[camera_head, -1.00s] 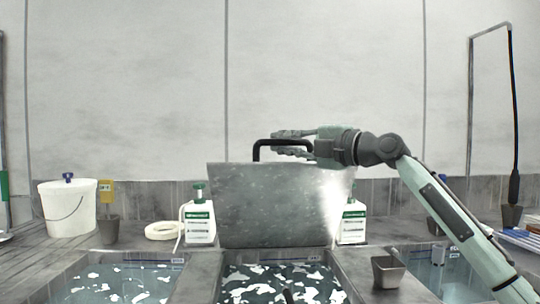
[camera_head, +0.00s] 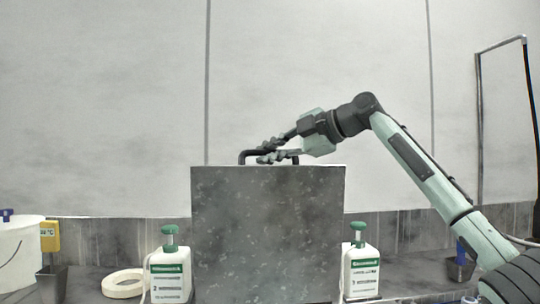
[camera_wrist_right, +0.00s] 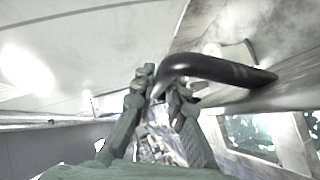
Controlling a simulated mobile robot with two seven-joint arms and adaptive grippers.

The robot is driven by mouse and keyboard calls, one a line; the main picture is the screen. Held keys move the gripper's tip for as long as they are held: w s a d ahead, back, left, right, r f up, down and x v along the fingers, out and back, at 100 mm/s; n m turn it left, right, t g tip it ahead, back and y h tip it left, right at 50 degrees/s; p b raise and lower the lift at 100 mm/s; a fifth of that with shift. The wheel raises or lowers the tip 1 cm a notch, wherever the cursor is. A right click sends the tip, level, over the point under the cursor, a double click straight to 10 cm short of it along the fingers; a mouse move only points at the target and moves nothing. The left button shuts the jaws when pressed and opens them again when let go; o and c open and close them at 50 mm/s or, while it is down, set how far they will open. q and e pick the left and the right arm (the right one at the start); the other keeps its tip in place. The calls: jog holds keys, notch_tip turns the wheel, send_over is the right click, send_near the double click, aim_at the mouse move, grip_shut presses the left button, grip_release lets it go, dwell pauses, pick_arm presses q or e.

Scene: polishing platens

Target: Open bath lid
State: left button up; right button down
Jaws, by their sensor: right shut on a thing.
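The bath lid (camera_head: 266,235) is a grey speckled plate that stands upright in the head view, its face turned towards me. Its black bar handle (camera_head: 244,155) is at the top edge. My right gripper (camera_head: 268,150) reaches in from the right and is shut on the handle. In the right wrist view the black handle (camera_wrist_right: 215,68) runs between the fingers (camera_wrist_right: 158,98), and part of it is hidden by them. The bath itself is out of the head view. My left gripper is not in view.
White bottles with green pumps stand left (camera_head: 170,272) and right (camera_head: 360,270) of the lid. A tape roll (camera_head: 123,284), a white bucket (camera_head: 18,255) and a yellow meter (camera_head: 50,236) are at the left. A dark cup (camera_head: 460,268) is at the right.

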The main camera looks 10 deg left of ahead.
jog(key=shift+w+a+r, duration=0.1)
jog(key=shift+w, duration=0.1)
dwell(0.3)
jog(key=c, duration=1.8)
grip_release()
jog(key=v, duration=1.2)
jog(key=shift+r, duration=0.1)
